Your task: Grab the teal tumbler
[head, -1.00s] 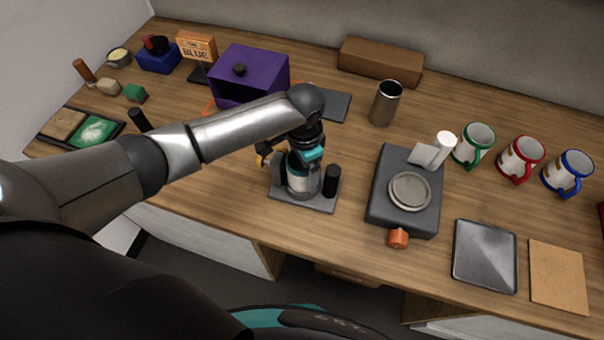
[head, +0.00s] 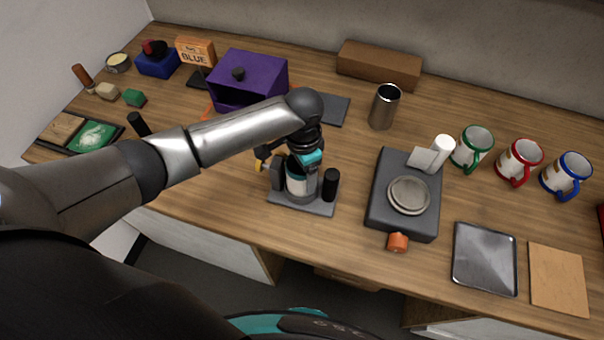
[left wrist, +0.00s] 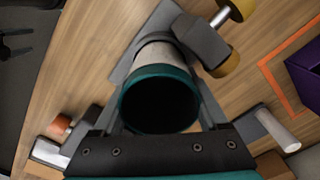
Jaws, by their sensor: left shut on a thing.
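The teal tumbler (left wrist: 158,100) shows in the left wrist view with its round teal rim and dark open mouth facing the camera. A pale band wraps its body. In the head view its pale side (head: 297,184) shows below my left gripper (head: 303,170), upright at the grey stand (head: 303,207). My left gripper also shows in the left wrist view (left wrist: 163,88), with a finger on each side of the tumbler, shut on it. The gripper hides part of the tumbler in the head view. Whether its bottom touches the stand I cannot tell. My right gripper is not in view.
A black cylinder (head: 331,184) stands close right of the tumbler. A dark scale-like device (head: 380,205) is further right, and a steel cup (head: 384,107) stands behind. A purple box (head: 262,97) is at the back left. Bare wood lies between stand and steel cup.

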